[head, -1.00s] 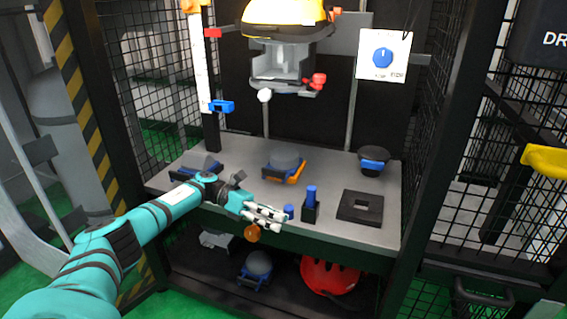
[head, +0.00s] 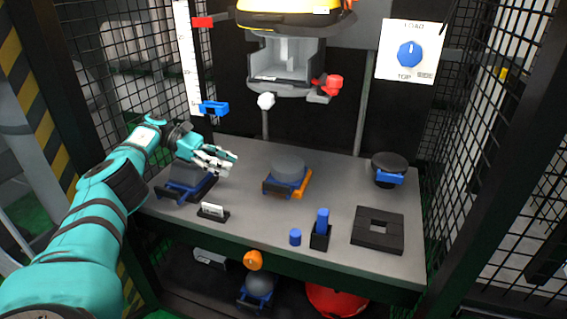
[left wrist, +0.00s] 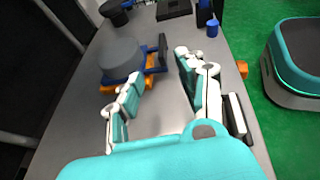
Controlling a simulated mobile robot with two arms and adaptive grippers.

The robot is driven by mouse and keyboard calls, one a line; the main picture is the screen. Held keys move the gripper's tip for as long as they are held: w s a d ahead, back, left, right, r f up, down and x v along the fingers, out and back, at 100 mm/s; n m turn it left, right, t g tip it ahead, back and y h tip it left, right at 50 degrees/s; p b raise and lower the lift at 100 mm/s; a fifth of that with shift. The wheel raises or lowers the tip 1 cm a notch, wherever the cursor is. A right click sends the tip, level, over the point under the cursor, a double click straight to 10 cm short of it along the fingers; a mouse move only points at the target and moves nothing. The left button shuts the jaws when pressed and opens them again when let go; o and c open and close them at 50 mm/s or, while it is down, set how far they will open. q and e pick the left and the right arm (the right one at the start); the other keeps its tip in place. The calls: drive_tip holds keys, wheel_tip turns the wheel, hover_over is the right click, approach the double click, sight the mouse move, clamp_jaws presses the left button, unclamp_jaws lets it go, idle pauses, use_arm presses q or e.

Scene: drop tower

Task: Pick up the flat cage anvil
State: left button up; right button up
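A round flat-topped grey anvil (head: 288,168) with a blue and orange base sits mid-table. It also shows in the left wrist view (left wrist: 121,58), beyond my fingers and toward the left one. Another anvil (head: 180,192) with a blue handle sits at the table's left, partly hidden by my gripper. I cannot tell for sure which one is the flat cage anvil. My left gripper (head: 221,160) hovers over the right side of the left anvil, left of the middle one. In the left wrist view its fingers (left wrist: 160,68) are apart with nothing between them. My right gripper is not in view.
A dark round piece (head: 389,166) with a blue handle stands at right. A black square block (head: 378,231), a blue peg holder (head: 321,236) and a small blue cylinder (head: 295,237) lie in front. A label stand (head: 212,211) is front left. The drop carriage (head: 287,62) hangs above.

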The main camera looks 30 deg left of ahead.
use_arm(q)
drive_tip(key=p, duration=0.1)
approach(277, 184)
drive_tip(key=x, duration=0.6)
drive_tip(key=shift+w+a+f, duration=0.2)
drive_tip(key=shift+w+f, duration=0.05)
drive_tip(key=b+x, duration=0.1)
drive_tip(key=x, duration=0.5)
drive_tip(key=shift+s, duration=0.1)
drive_tip(key=shift+c, duration=0.5)
drive_tip(key=shift+r, duration=0.1)
drive_tip(key=c, duration=0.7)
drive_tip(key=shift+a, duration=0.1)
clamp_jaws()
drive_tip(key=shift+r, duration=0.1)
